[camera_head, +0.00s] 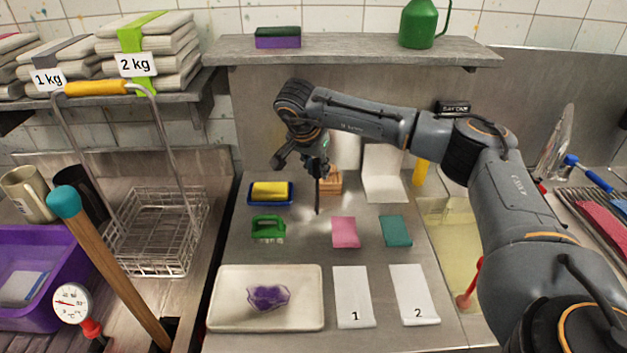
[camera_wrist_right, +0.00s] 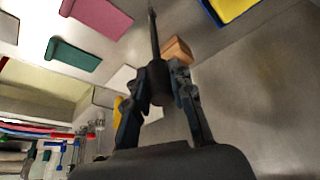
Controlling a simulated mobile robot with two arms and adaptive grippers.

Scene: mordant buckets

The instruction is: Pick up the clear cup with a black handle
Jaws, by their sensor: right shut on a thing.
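My right gripper (camera_head: 323,158) points down over the middle of the steel counter. Its fingers are shut on a black handle with a thin dark rod (camera_head: 317,195), which hangs upright. A faint, pale see-through patch around the rod's lower end may be the clear cup; its outline is too blurred to tell. In the right wrist view the black handle (camera_wrist_right: 158,78) sits between the fingertips of the right gripper (camera_wrist_right: 160,90), with the thin rod running away from it. I cannot tell whether its lower end touches the counter. My left gripper is not in view.
A wooden block (camera_head: 331,183) stands close behind the rod. A green brush (camera_head: 268,228), a pink cloth (camera_head: 345,232) and a teal cloth (camera_head: 396,231) lie nearby. A white tray (camera_head: 225,310) is in front, with cards (camera_head: 353,290) beside it. A wire basket (camera_head: 150,235) stands left.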

